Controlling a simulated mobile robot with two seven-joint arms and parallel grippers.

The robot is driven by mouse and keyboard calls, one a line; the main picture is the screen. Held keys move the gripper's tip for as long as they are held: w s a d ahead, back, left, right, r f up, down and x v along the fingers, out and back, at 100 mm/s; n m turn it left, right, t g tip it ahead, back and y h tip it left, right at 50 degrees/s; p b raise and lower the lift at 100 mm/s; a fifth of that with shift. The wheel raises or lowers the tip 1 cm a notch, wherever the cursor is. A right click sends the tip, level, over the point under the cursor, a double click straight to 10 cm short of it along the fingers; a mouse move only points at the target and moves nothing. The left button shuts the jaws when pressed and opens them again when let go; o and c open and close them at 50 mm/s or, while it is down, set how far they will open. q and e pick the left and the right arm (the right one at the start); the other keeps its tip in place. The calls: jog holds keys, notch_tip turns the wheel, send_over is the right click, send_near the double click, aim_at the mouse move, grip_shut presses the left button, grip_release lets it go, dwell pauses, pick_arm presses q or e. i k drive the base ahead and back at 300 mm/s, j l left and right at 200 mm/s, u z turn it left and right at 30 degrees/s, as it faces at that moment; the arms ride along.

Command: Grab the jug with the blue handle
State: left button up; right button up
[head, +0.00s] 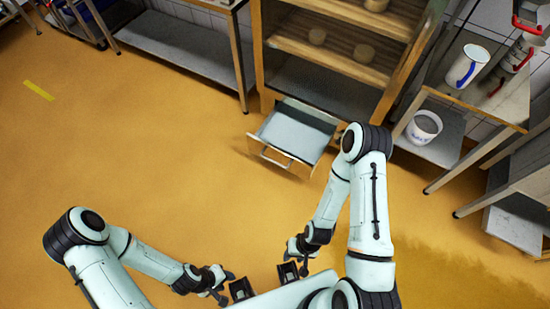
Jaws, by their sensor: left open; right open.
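The jug with the blue handle (462,64) is a white cylinder in the upper right of the head view. It stands on the upper surface of the wooden-legged table, its blue handle on the side facing the lower right. My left gripper (226,286) is open and empty at the bottom centre, far from the jug. My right gripper (297,261) is open and empty, to the right of the left one, also well away from the jug. Both grippers are low in the picture, near my body.
Jugs with red handles (520,52) stand right of the blue-handled one. A white bucket (424,126) sits on the shelf below. A wooden cabinet (338,45) holds round cheeses; a drawer (293,135) stands pulled out before it. The floor (140,150) at left is clear.

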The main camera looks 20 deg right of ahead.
aim_at(473, 57)
jog(key=z, duration=2.1)
jog(key=i+l+u, duration=0.25)
jog(key=i+l, duration=0.15)
jog(key=i+l+u, duration=0.3)
jog(key=i+l, duration=0.25)
jog(key=i+l+u, duration=0.25)
jog(key=i+l, duration=0.15)
jog(key=l, duration=0.2)
